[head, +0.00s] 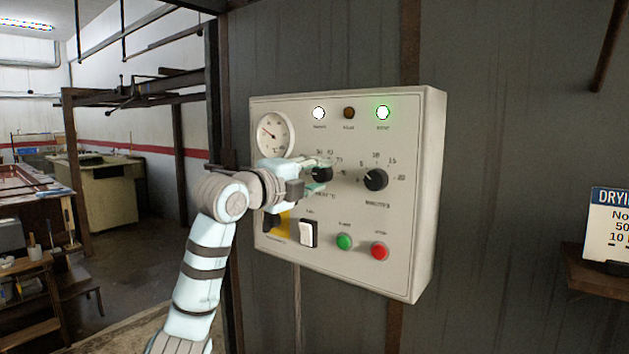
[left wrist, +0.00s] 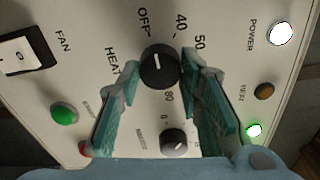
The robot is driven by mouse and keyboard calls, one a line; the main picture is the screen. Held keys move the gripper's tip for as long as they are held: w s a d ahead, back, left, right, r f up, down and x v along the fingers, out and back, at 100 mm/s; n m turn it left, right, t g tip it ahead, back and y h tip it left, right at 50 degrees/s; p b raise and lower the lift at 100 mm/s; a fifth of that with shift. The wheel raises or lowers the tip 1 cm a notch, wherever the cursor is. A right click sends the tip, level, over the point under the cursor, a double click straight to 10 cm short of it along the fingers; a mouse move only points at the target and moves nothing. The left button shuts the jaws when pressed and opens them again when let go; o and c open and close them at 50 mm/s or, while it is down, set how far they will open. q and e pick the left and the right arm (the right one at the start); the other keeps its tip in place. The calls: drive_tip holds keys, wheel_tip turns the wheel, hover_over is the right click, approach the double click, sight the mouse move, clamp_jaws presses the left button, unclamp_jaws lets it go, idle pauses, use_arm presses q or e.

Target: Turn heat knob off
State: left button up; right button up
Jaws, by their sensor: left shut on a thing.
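The heat knob (head: 321,174) is a round black dial on the beige control panel (head: 345,270), partly covered by my left gripper (head: 318,180) in the head view. In the left wrist view the knob (left wrist: 160,70) sits between the tips of the teal fingers of my left gripper (left wrist: 160,82), one on each side. The gripper is shut on the knob. The knob's white line points up in that picture, roughly toward the OFF mark (left wrist: 143,18). The heat lamp (left wrist: 264,91) is dark amber. My right gripper is not in view.
A minutes knob (head: 375,180) sits right of the heat knob. Below are a white fan switch (head: 307,234), a green button (head: 344,242) and a red button (head: 379,251). A gauge (head: 271,134) is at upper left. The power lamp (head: 319,113) and green lamp (head: 383,112) are lit.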

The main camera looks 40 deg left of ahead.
use_arm(q)
drive_tip(key=shift+n, duration=0.9)
drive_tip(key=shift+r, duration=0.1)
drive_tip(key=o, duration=1.2)
drive_tip(key=shift+w, duration=0.1)
drive_tip(key=shift+c, duration=0.2)
drive_tip(key=s, duration=0.7)
drive_tip(key=shift+s, duration=0.25)
drive_tip(key=shift+d, duration=0.1)
